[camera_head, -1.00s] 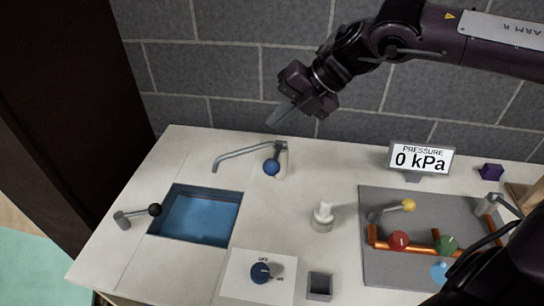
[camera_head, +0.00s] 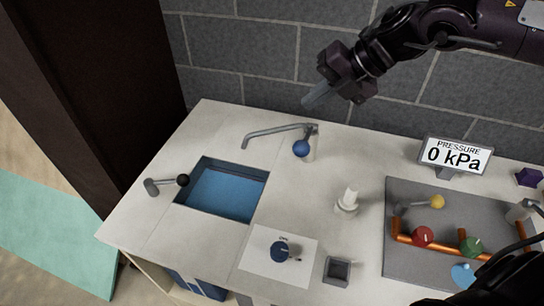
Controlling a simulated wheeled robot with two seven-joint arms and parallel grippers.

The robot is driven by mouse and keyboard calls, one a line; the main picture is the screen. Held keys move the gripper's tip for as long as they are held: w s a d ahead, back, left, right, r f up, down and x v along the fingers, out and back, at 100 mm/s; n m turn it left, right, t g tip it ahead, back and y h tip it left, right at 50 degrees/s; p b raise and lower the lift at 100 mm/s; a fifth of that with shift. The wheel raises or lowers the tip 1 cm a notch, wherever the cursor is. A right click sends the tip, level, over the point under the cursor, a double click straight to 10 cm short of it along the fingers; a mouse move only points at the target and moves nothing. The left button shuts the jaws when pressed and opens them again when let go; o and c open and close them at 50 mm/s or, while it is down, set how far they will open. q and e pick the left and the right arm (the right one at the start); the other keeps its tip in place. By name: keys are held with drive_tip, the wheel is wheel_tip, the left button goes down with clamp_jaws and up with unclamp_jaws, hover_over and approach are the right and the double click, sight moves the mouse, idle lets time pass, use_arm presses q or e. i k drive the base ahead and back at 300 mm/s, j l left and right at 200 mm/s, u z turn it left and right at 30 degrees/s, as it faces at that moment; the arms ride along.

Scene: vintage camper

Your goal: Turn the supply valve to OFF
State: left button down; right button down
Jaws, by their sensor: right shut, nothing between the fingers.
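Several valve-like handles show, and I cannot tell which is the supply valve. A dark blue knob (camera_head: 279,250) sits on a white plate (camera_head: 254,268) with small labels that I cannot read surely. A grey panel (camera_head: 400,268) carries a yellow-ball lever (camera_head: 437,202) and red (camera_head: 422,236), green (camera_head: 471,246) and light blue (camera_head: 463,274) knobs on or beside orange pipes. A black-ball lever (camera_head: 183,180) is left of the sink. My right gripper (camera_head: 309,101) is shut and empty, above the counter's back edge near the tap, touching no handle. My left gripper is out of view.
A grey tap (camera_head: 270,132) with a blue ball (camera_head: 301,148) stands behind the blue sink (camera_head: 222,196). A display (camera_head: 455,156) reads 0 kPa. A white fitting (camera_head: 348,200) and a small grey box (camera_head: 337,270) stand mid-counter. A dark shape covers the lower right corner.

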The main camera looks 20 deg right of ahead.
sight(280, 253)
drive_tip(key=k+j, duration=0.45)
drive_tip(key=k, duration=0.15)
drive_tip(key=k+j, duration=0.45)
drive_tip(key=k, duration=0.15)
drive_tip(key=k+j, duration=0.45)
drive_tip(key=k, duration=0.15)
